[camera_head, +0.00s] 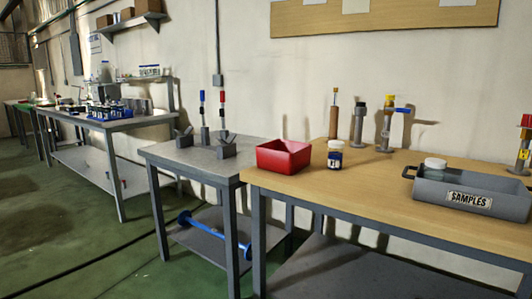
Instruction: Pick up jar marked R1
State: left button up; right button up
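Neither of my grippers shows in this view.
A red open bin (283,157) stands left of the jar. Several valve-like fittings stand along the table's back. A lower grey table (165,151) holds grey holders and screwdriver-like tools. Tabletop between jar and tray is clear. Green floor (150,260) lies open at left.

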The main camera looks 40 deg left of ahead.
aim_at(335, 157)
jog(key=i+u, duration=0.2)
jog(key=u, duration=0.2)
jog(key=i+u, duration=0.2)
jog(key=u, duration=0.2)
jog(key=i+l+u, duration=0.15)
jog(key=u, duration=0.2)
jog(key=i+l, duration=0.55)
jog(key=i, duration=0.15)
jog(key=k, duration=1.5)
